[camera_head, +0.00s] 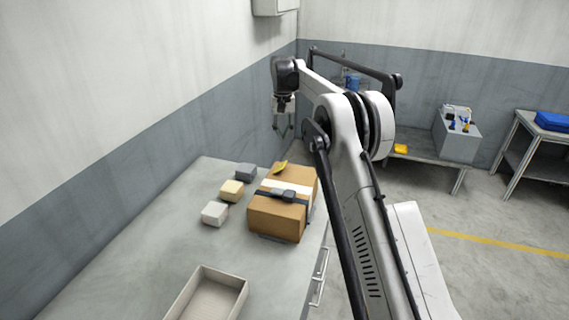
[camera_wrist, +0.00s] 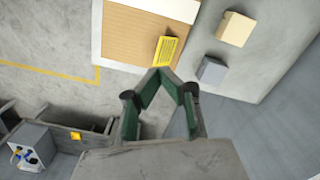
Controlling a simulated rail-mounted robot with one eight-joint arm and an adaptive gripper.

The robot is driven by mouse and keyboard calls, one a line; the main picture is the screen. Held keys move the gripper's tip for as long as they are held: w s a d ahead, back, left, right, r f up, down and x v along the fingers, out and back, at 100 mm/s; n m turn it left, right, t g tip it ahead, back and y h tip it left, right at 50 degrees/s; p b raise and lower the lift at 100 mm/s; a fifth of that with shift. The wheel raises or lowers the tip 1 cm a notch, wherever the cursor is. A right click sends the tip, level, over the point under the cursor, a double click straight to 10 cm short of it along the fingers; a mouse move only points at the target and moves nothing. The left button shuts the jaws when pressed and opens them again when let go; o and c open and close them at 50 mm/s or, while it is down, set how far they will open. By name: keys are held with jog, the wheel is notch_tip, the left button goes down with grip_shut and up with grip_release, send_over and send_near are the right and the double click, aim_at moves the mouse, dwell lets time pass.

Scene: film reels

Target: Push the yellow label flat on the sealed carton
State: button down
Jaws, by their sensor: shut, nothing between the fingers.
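The sealed carton (camera_head: 300,210) is a brown box on the grey counter, crossed by a white band and a black strap with a buckle. The yellow label (camera_head: 280,167) sits at its far top edge and looks partly raised. In the wrist view the label (camera_wrist: 167,51) lies at the carton's (camera_wrist: 130,32) edge, just beyond my fingertips in the picture. My gripper (camera_head: 283,132) hangs above and behind the carton, apart from it. In the wrist view my gripper (camera_wrist: 161,72) has its fingertips together with nothing between them.
A grey block (camera_head: 246,171), a beige block (camera_head: 232,190) and a white block (camera_head: 214,213) stand left of the carton. An open tray (camera_head: 237,294) is at the counter's front. A bench (camera_head: 425,158) with a grey box (camera_head: 457,143) stands behind at right. The wall is close on the left.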

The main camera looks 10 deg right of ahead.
send_near(283, 165)
jog(key=shift+w+d+g+p, duration=0.1)
jog(key=shift+w+g+p, duration=0.15)
jog(key=shift+g+p, duration=0.15)
jog(key=shift+f, duration=0.15)
jog(key=shift+s+f+b, duration=0.2)
jog(key=shift+f+b, duration=0.55)
jog(key=shift+f, duration=0.9)
jog(key=shift+s+f+b, duration=0.15)
jog(key=shift+f+b, duration=0.6)
jog(key=shift+f, duration=0.95)
jog(key=shift+f, duration=0.1)
notch_tip(283, 165, down, 3)
jog(key=shift+b, duration=1.1)
jog(key=shift+r, duration=0.2)
jog(key=shift+w+d+r+p, duration=0.1)
jog(key=shift+w+r+p, duration=0.2)
jog(key=shift+w+p, duration=0.45)
jog(key=shift+w+d+r+p, duration=0.1)
jog(key=shift+w+r+p, duration=0.15)
jog(key=shift+w+p, duration=0.45)
